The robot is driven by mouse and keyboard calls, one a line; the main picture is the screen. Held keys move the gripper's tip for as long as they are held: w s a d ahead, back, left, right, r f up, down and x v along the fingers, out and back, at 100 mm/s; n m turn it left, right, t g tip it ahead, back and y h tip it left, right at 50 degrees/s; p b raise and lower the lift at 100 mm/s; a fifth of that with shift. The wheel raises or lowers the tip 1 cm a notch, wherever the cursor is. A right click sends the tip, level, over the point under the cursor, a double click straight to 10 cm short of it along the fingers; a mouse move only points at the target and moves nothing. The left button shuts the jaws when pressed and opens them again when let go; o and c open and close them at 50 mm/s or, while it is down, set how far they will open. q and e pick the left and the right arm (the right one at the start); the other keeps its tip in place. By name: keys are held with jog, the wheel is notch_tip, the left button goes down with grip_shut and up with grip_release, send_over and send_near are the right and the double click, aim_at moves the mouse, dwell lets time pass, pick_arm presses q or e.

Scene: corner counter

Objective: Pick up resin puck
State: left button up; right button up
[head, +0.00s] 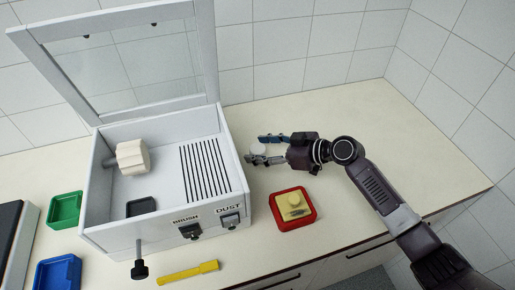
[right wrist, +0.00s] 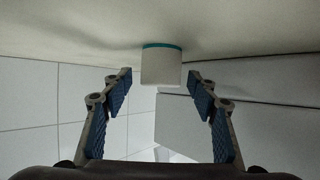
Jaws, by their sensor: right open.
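The resin puck, a short whitish cylinder (head: 258,149) with a teal band at one end, is on the counter right of the white box. In the right wrist view the puck (right wrist: 161,67) sits centred ahead of the fingers. My right gripper (head: 264,148) reaches in from the right, and its blue-padded fingers lie on both sides of the puck. The gripper also shows in the right wrist view (right wrist: 160,80), open, with gaps between both fingertips and the puck. My left gripper is out of view.
A white box (head: 240,186) with a raised clear lid (head: 130,55) stands just left of the puck. A red tray (head: 282,224) holding a yellow piece (head: 292,204) is in front. Green (head: 65,209) and blue (head: 57,273) trays are far left. The counter behind my gripper is clear.

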jog(key=shift+w+a+f, duration=0.2)
jog(key=shift+a+f, duration=0.1)
jog(key=shift+a, duration=0.15)
jog(key=c, duration=1.3)
